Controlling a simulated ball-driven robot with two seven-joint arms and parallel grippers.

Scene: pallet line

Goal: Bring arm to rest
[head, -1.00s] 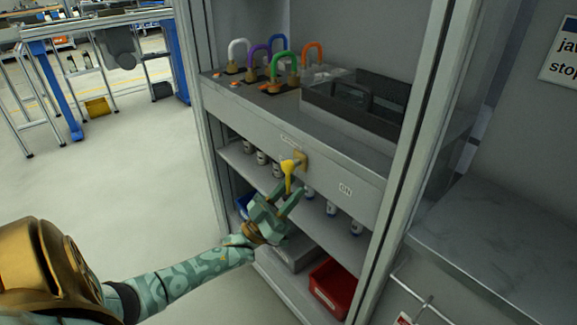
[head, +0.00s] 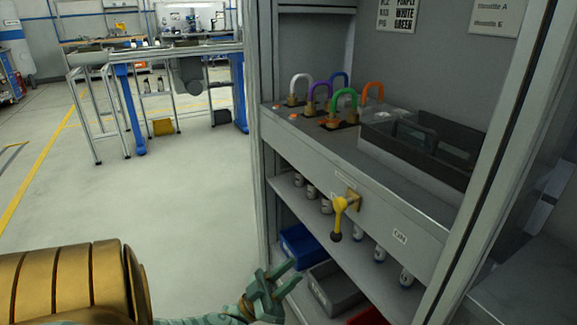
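My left gripper (head: 289,274) is low in the middle of the head view, with its two green fingers apart and nothing between them. It is below and to the left of the yellow handle (head: 342,210) on the cabinet's grey front panel, clear of it. The handle points down and slightly left from its brass-coloured mount. Most of my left forearm is cut off by the bottom edge. My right gripper is not in view.
The cabinet (head: 390,185) holds several coloured padlocks (head: 343,103) and a dark tray (head: 425,140) on top. A blue bin (head: 303,243) and a grey bin (head: 337,288) are on the lower shelf, close to the gripper. Open floor (head: 190,190) lies to the left.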

